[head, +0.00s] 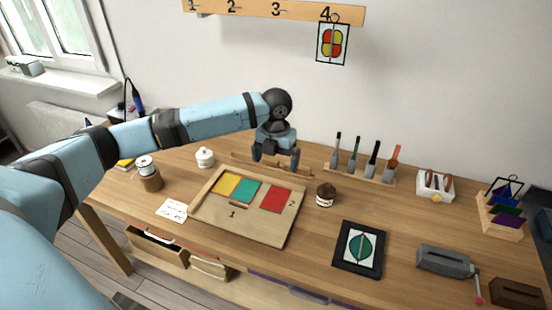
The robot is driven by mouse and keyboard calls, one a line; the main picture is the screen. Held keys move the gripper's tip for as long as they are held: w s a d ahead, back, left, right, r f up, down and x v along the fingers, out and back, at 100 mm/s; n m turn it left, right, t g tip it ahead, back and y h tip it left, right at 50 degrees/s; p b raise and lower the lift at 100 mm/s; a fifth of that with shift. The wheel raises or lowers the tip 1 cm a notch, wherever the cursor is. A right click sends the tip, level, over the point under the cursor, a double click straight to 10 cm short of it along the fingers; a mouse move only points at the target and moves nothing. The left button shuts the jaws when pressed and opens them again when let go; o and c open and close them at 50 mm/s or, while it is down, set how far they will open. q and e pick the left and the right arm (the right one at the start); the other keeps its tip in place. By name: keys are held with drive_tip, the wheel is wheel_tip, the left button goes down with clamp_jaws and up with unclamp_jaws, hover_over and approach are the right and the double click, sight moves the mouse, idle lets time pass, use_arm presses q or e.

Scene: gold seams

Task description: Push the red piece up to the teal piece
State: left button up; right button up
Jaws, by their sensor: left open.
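The red piece (277,199) lies flat on the wooden board (254,231), to the right of the teal piece (246,190). A strip of bare board shows between the red and teal pieces. A yellow piece (226,184) lies at the left of the teal piece, close against it. My left gripper (275,160) is open above the back edge of the board, beyond the red piece, with its fingers pointing down. It looks empty. My right gripper is not in the view.
A brown jar (326,195) stands right of the board. A black-framed leaf picture (359,249) lies front right. A tool rack (359,173) stands at the back. A white lidded pot (205,157) and a spool (145,167) stand left. The table between jar and tool rack is clear.

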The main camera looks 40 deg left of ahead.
sight(276, 199)
use_arm(q)
wheel_tip(276, 199, down, 14)
drive_tip(key=shift+r, duration=0.1)
idle(0.7)
drive_tip(key=shift+c, duration=0.2)
drive_tip(key=c, duration=0.9)
